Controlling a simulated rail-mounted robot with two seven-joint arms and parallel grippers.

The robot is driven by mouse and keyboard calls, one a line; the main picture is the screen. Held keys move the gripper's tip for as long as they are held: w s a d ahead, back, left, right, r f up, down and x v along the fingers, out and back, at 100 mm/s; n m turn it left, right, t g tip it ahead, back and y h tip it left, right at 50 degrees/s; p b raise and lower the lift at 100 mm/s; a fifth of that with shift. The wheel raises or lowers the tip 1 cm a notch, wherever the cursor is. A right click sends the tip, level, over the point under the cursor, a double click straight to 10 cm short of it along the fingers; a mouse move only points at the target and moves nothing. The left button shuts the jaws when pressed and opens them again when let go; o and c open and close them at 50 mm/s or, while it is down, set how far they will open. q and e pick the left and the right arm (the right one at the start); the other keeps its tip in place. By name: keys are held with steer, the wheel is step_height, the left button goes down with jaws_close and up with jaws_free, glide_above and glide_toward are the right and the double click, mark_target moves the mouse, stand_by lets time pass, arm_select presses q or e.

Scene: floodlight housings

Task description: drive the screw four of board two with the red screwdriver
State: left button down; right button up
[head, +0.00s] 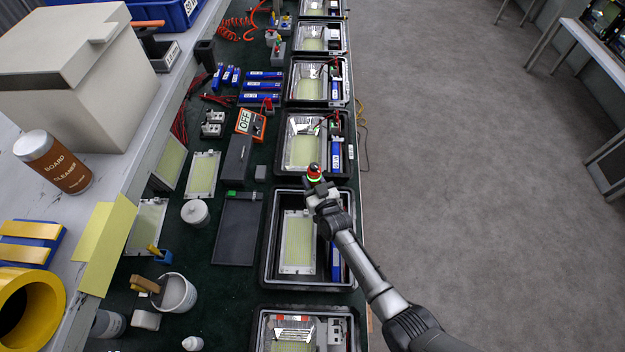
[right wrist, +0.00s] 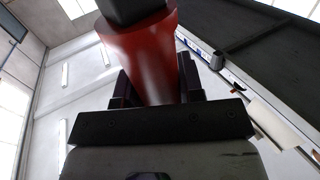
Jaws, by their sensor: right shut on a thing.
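My right gripper (head: 317,188) is shut on the red screwdriver, whose red and dark top (head: 314,170) shows above the wrist. In the right wrist view the red handle (right wrist: 145,60) stands between the fingers (right wrist: 155,90), with a dark part at the top edge. The gripper is over the far right part of a black housing (head: 268,240), which holds a pale LED board (head: 297,242) and a blue driver block (head: 335,262). I cannot tell which board is number two. Screws are too small to make out, and the screwdriver's tip is hidden. My left gripper is out of view.
More housings (head: 318,145) stand in a row ahead, and one (head: 305,315) nearer. A dark tray (head: 237,230), a white pot (head: 195,212), a white cup (head: 177,293) and loose boards (head: 203,173) lie to the left. Open floor (head: 480,200) is to the right.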

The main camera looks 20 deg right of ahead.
steer(key=shift+f+b, duration=1.15)
steer(key=shift+f, duration=0.3)
steer(key=shift+f+b, duration=0.85)
steer(key=shift+f, duration=0.1)
steer(key=shift+r, duration=0.2)
steer(key=shift+f, duration=0.3)
steer(key=shift+f+b, duration=0.3)
steer(key=shift+b, duration=0.05)
steer(key=shift+f, duration=0.2)
steer(key=shift+f+b, duration=0.3)
stand_by(0.5)
steer(key=shift+f, duration=0.1)
stand_by(0.4)
stand_by(0.7)
